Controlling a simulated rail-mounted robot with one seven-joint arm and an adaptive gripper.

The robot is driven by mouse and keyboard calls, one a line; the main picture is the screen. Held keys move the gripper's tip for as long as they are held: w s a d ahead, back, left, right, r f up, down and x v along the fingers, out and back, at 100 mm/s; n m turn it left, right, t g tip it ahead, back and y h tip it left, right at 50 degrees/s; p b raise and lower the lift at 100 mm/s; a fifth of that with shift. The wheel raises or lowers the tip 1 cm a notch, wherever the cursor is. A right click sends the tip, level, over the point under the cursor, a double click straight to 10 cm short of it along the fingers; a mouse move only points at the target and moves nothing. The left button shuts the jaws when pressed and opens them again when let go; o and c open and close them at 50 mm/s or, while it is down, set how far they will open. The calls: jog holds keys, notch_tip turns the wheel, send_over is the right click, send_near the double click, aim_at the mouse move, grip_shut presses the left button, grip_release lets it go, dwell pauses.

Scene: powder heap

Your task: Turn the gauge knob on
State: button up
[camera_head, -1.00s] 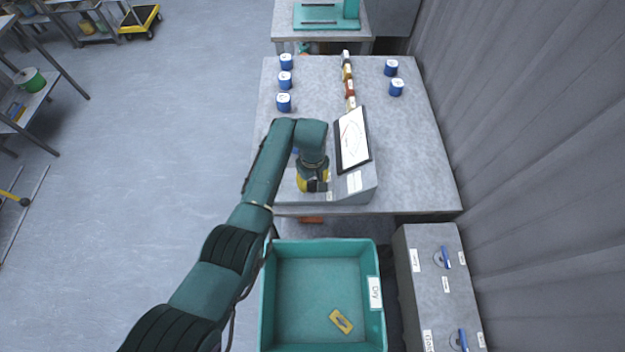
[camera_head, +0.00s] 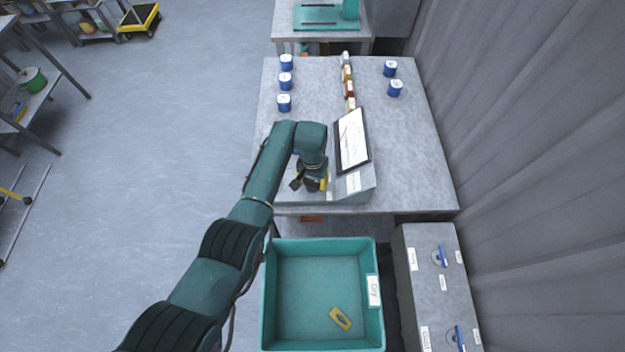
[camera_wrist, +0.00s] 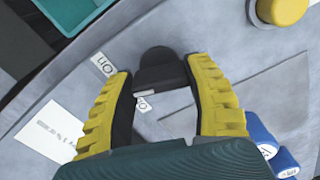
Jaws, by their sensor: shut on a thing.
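The gauge is a grey sloped console (camera_head: 352,197) at the table's front edge, with a white dial face (camera_head: 352,138) on an upright dark-framed panel. In the wrist view its black knob (camera_wrist: 160,68) stands between the two yellow, ribbed fingers of my gripper (camera_wrist: 158,80), and my gripper is shut on it. An "on" label (camera_wrist: 103,63) is left of the knob, and a second label (camera_wrist: 143,103), partly covered, lies below it. In the head view my gripper (camera_head: 311,184) is over the console's left part; my wrist hides the knob there.
A yellow round button (camera_wrist: 283,10) is on the console, right of the knob in the wrist view. Blue-sided containers (camera_head: 284,103) and a row of small jars (camera_head: 349,88) stand behind. A teal bin (camera_head: 271,300) is in front.

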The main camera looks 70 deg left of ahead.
aim_at(312, 180)
jog(key=shift+f+m, duration=0.1)
jog(key=shift+m, duration=1.5)
jog(key=o, duration=1.2)
notch_tip(312, 180, up, 12)
jog(key=shift+r, duration=0.1)
